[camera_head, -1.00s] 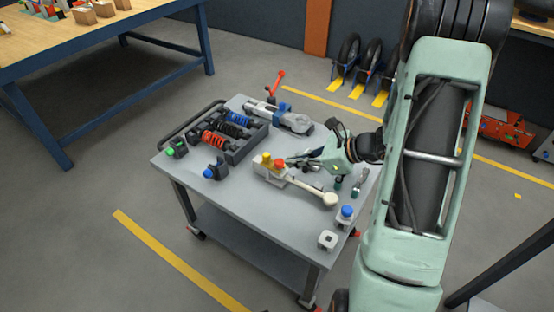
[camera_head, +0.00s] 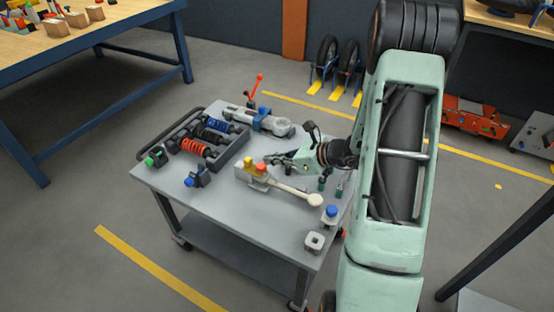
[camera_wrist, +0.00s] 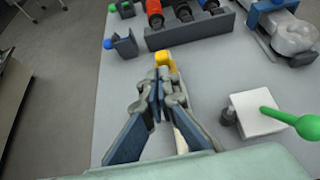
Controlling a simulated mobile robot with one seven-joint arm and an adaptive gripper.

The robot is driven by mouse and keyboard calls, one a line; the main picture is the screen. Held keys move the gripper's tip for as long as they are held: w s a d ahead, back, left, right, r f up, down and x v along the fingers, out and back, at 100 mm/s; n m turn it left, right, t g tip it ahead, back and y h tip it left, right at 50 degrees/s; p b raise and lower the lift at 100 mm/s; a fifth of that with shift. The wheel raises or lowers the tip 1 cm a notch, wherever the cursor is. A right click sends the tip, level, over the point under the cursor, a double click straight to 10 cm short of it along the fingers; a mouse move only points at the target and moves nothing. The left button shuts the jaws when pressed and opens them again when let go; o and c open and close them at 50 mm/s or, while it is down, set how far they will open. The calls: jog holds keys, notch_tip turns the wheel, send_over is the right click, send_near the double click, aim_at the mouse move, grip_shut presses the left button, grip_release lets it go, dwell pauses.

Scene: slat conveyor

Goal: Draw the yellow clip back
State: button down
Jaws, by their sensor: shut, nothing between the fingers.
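The yellow clip (camera_head: 248,163) sits at the left end of a pale, long-handled fixture (camera_head: 283,189) on the grey cart. A red part (camera_head: 261,167) is beside the clip. In the wrist view the yellow clip (camera_wrist: 165,60) shows just beyond my fingertips. My gripper (camera_head: 271,160) is shut and empty, low over the cart at the right of the clip. It also shows in the wrist view (camera_wrist: 158,85), where its fingers hide most of the fixture. I cannot tell whether the fingertips touch the clip.
A dark rack (camera_head: 231,151) with coloured springs stands at the left and a grey clamp (camera_head: 270,122) at the back. Small blue-topped fixtures (camera_head: 331,215) are near the right edge. A white block (camera_wrist: 257,112) with a green knob is right of my gripper in the wrist view.

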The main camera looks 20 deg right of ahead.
aim_at(249, 160)
jog(key=x, duration=0.5)
jog(key=shift+w+a+f, duration=0.2)
jog(key=shift+a, duration=0.05)
jog(key=w+a+b, duration=0.1)
jog(key=w+a, duration=0.1)
jog(key=w, duration=0.1)
jog(key=shift+a+b, duration=0.3)
jog(key=shift+a, duration=0.1)
jog(key=shift+s, duration=0.1)
jog(key=shift+d+r, duration=0.1)
jog(key=shift+r, duration=0.05)
